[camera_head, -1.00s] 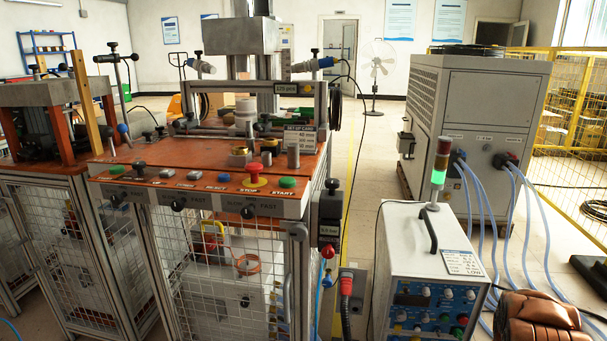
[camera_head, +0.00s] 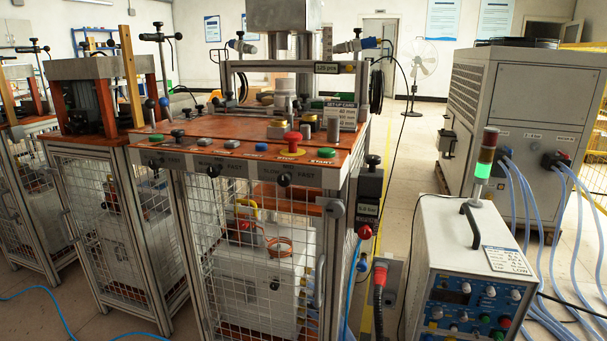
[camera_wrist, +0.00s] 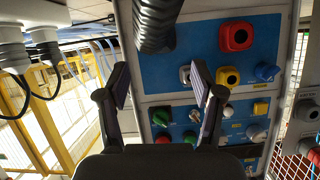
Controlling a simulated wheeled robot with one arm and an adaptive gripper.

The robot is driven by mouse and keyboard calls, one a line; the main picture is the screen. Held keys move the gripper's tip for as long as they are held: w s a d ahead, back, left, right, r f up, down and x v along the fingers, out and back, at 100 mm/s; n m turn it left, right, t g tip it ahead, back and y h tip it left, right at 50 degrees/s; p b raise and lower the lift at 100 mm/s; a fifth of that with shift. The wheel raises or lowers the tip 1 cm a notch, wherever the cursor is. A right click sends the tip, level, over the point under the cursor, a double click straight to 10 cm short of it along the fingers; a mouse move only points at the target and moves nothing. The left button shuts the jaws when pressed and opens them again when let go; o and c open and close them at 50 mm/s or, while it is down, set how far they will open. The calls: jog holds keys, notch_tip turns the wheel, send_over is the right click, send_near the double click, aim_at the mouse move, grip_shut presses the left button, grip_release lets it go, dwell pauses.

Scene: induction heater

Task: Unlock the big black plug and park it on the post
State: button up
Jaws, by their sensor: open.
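In the wrist view a thick black ribbed cylinder (camera_wrist: 157,22) stands out at the top, in front of a blue control panel (camera_wrist: 198,65). It may be the big black plug; its upper end is cut off by the frame. My gripper (camera_wrist: 160,85) is open and empty, its two fingers apart below the ribbed cylinder. I cannot tell the depth gap between them. No parking post can be made out clearly. The head view does not show my gripper.
Red, yellow and blue knobs and sockets (camera_wrist: 236,37) crowd the panel. White connectors (camera_wrist: 12,50) with black cables hang at left, near a yellow fence (camera_wrist: 60,95). The head view shows the white heater unit (camera_head: 455,240), a chiller (camera_head: 520,90) with hoses, and a press bench (camera_head: 250,150).

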jog(key=shift+w+f, duration=0.1)
jog(key=b+x, duration=0.1)
jog(key=x, duration=0.7)
jog(key=shift+w, duration=0.15)
jog(key=shift+w+d+f, duration=0.1)
jog(key=shift+w, duration=0.1)
jog(key=shift+d, duration=0.1)
dwell(0.5)
dwell(0.5)
grip_shut()
dwell(0.6)
jog(key=shift+s, duration=0.35)
jog(key=shift+s+a, duration=0.35)
jog(key=shift+s, duration=0.5)
jog(key=shift+s+a, duration=0.35)
jog(key=shift+s, duration=0.5)
jog(key=shift+s+a, duration=0.35)
jog(key=shift+s, duration=0.45)
